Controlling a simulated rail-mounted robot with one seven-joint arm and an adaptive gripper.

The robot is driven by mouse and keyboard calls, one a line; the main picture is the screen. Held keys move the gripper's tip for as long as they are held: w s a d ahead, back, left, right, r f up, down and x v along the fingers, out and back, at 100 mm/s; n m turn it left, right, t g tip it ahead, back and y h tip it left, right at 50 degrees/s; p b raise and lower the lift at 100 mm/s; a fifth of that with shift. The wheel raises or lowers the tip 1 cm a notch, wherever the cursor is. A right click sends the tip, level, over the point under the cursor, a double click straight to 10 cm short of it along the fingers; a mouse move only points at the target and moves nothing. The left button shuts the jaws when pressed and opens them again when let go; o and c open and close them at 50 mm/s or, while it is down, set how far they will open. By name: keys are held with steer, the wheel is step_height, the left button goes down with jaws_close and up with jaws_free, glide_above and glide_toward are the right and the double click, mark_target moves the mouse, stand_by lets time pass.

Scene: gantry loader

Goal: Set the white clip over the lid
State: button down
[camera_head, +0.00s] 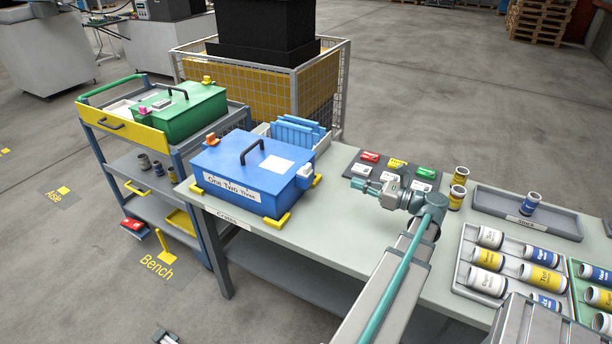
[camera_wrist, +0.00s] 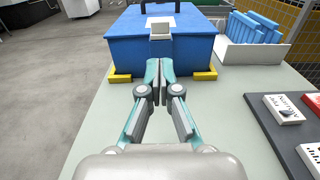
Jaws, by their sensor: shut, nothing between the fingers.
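The blue crate (camera_head: 235,184) with a blue lid (camera_head: 240,160) stands on the table between yellow corner pieces. The white clip (camera_head: 305,171) is at the lid's right-hand edge, on the side facing my gripper. In the wrist view the white clip (camera_wrist: 161,30) sits at the top of the near crate wall (camera_wrist: 160,55). I cannot tell whether it hooks over the lid. An orange clip (camera_head: 211,139) is on the opposite side. My gripper (camera_wrist: 159,76) is shut and empty, in front of that wall and apart from the clip.
The lid carries a black handle (camera_head: 252,150) and a white sheet (camera_head: 277,165). A white bin of blue pieces (camera_wrist: 252,48) stands behind the crate to the right. A dark mat (camera_head: 350,171) with small boxes lies right of my gripper. Can trays (camera_head: 470,225) fill the table's right side.

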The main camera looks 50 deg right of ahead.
mark_target(310, 168)
steer(key=shift+s, duration=0.1)
stand_by(0.3)
steer(key=w+p, duration=0.1)
steer(key=w, duration=0.3)
steer(key=w+a+p, duration=0.1)
steer(key=w, duration=0.4)
steer(key=w+a+p, duration=0.1)
steer(key=w, duration=0.4)
steer(key=shift+a, duration=0.15)
